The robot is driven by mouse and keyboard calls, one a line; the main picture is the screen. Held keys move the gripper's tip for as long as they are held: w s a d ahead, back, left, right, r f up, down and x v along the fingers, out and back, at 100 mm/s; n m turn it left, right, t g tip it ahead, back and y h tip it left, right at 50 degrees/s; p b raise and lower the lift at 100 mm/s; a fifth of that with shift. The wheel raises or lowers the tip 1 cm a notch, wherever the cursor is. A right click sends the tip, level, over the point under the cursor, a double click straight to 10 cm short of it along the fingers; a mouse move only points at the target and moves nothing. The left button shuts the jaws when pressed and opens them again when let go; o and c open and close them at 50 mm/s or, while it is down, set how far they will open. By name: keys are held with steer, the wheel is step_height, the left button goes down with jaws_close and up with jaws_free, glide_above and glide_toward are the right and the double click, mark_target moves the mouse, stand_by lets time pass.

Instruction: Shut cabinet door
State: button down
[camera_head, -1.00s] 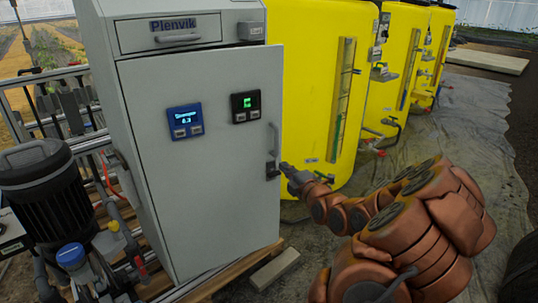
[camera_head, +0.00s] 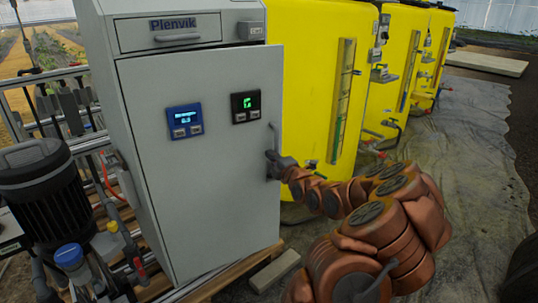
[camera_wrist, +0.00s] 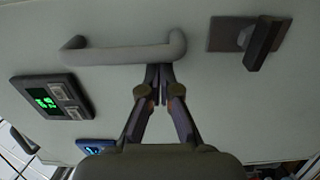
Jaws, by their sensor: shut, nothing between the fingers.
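The grey cabinet door (camera_head: 215,185) fills the front of the cabinet (camera_head: 130,75). Its right edge stands out past the cabinet top's right side, so it looks slightly ajar. A bar handle (camera_head: 274,136) is near that right edge. In the wrist view the handle (camera_wrist: 120,51) runs across the upper part, and a dark latch lever (camera_wrist: 262,43) on a plate is to its right. My gripper (camera_head: 272,162) is at the door's right edge, just below the handle. In the wrist view my gripper (camera_wrist: 160,72) is shut and empty, its tips by one end of the handle. Contact is unclear.
A blue display (camera_head: 184,121) and a dark green-lit display (camera_head: 246,106) are on the door. Yellow tanks (camera_head: 318,90) stand close on the right. A black pump motor (camera_head: 45,190) and pipes are on the left. A grey block (camera_head: 275,271) lies on the floor below the door.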

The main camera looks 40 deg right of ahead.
steer(key=shift+x, duration=1.05)
steer(key=shift+w, duration=0.1)
